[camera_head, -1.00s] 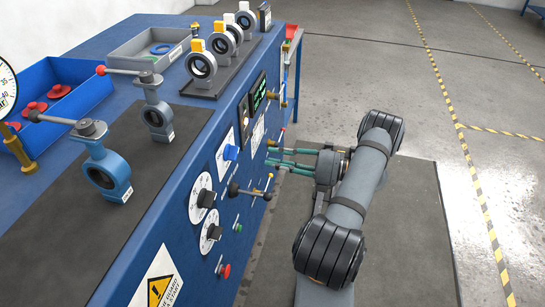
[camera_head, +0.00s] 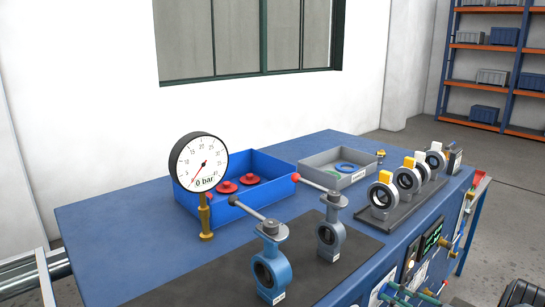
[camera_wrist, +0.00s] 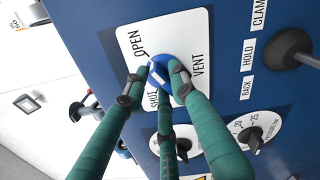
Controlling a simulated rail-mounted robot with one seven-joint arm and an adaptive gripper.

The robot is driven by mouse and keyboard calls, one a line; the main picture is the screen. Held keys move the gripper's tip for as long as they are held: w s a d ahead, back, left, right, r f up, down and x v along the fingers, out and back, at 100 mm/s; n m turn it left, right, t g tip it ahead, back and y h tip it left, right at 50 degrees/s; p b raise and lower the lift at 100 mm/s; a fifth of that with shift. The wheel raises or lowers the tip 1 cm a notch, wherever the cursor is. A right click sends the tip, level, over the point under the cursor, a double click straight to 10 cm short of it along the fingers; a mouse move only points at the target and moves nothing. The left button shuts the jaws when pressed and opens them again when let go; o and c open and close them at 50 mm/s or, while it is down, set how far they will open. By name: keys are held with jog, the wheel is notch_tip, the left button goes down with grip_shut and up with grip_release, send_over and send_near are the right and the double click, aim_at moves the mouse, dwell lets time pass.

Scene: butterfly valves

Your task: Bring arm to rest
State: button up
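My gripper (camera_wrist: 160,75) has three green fingers. In the wrist view the fingertips stand apart in front of a blue knob (camera_wrist: 161,86) on a white plate (camera_wrist: 190,35) lettered OPEN, SHUT and VENT. I cannot tell whether they touch the knob. In the head view only part of my green fingers (camera_head: 410,292) shows at the bottom, beside the bench's front panel.
The bench (camera_head: 110,225) carries a gauge (camera_head: 199,162) labelled 0 bar, a blue bin (camera_head: 262,170) with red parts, a grey tray (camera_head: 325,180) and a rack (camera_head: 400,212) of several valves. Panel dials (camera_wrist: 258,130) and a black ball knob (camera_wrist: 290,55) are near my fingers.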

jog(key=shift+s+d, duration=0.1)
dwell(0.3)
jog(key=v, duration=1.2)
jog(key=x, duration=1.2)
jog(key=shift+w+a, duration=0.2)
jog(key=shift+s+n, duration=0.2)
jog(key=shift+n, duration=1.4)
jog(key=shift+d+r, duration=0.1)
jog(key=shift+d, duration=0.05)
